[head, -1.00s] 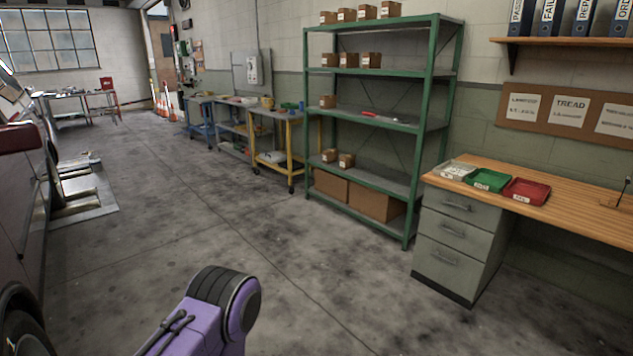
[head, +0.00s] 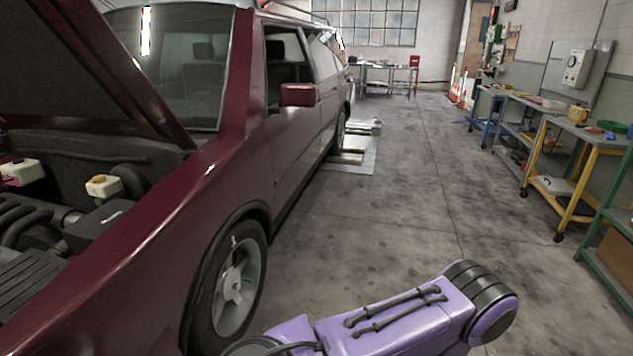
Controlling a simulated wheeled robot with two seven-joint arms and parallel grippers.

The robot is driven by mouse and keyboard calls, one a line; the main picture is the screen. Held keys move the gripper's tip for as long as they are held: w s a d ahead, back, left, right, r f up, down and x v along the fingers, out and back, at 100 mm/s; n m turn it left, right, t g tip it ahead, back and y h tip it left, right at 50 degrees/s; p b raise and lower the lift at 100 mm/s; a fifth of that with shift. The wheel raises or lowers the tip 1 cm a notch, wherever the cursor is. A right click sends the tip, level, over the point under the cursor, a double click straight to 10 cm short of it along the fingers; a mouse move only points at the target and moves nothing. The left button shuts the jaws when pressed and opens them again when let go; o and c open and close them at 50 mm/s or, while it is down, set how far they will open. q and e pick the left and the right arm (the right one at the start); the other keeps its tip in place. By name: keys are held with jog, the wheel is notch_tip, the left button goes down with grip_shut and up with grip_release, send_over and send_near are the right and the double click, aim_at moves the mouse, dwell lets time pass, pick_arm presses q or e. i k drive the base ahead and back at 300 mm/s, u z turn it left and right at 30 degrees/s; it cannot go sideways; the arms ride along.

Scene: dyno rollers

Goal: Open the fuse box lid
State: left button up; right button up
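A dark red car (head: 165,215) with its hood (head: 75,65) raised stands at the left of the head view. In its engine bay is a black box with a flat top (head: 98,226), which looks closed; I cannot tell whether it is the fuse box. A pale grey box (head: 578,68) hangs on a wall panel at the right; its front looks shut, and it is too small to identify. A purple link of my own arm crosses the bottom of the view. Neither gripper is in view.
Two capped reservoirs, one yellow-topped (head: 103,186), stand in the engine bay. The car's front wheel (head: 232,290) is at lower left. A yellow bench (head: 562,205), a blue bench (head: 485,105) and a green shelf (head: 605,225) line the right. The floor (head: 400,200) between is clear.

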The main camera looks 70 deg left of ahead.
aim_at(83, 232)
jog(key=u, duration=4.2)
jog(key=i, duration=0.1)
jog(key=z, duration=0.05)
